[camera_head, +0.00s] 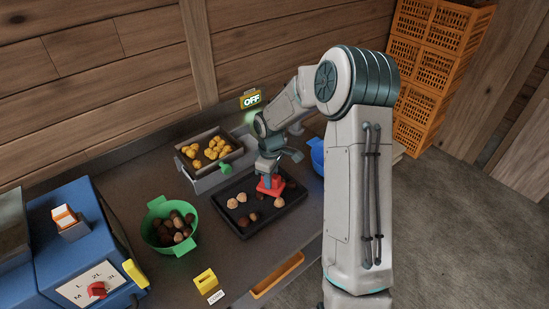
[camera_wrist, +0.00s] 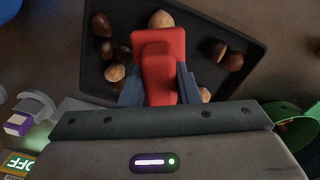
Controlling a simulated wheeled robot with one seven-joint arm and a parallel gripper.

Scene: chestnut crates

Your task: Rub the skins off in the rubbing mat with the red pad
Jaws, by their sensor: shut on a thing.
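The red pad (camera_head: 268,187) is held in my gripper (camera_head: 270,172), over the right half of the black rubbing mat (camera_head: 246,231). In the wrist view the red pad (camera_wrist: 162,62) sits between the two fingers of my gripper (camera_wrist: 160,85). The mat (camera_wrist: 190,17) holds several nuts, some pale tan (camera_head: 242,197) and some dark brown (camera_head: 242,221). The wrist view shows a pale nut (camera_wrist: 161,19) just beyond the pad and a dark nut (camera_wrist: 101,25) to its left. I cannot tell whether the pad touches the mat. The pad hides part of the mat.
A green colander (camera_head: 158,238) of brown nuts stands left of the mat. A grey tray (camera_head: 212,180) with yellow nuts is behind it. A blue bowl (camera_head: 317,152) is partly hidden by my arm. A blue machine (camera_head: 75,255) with a red dial is at left. A yellow block (camera_head: 205,281) lies in front.

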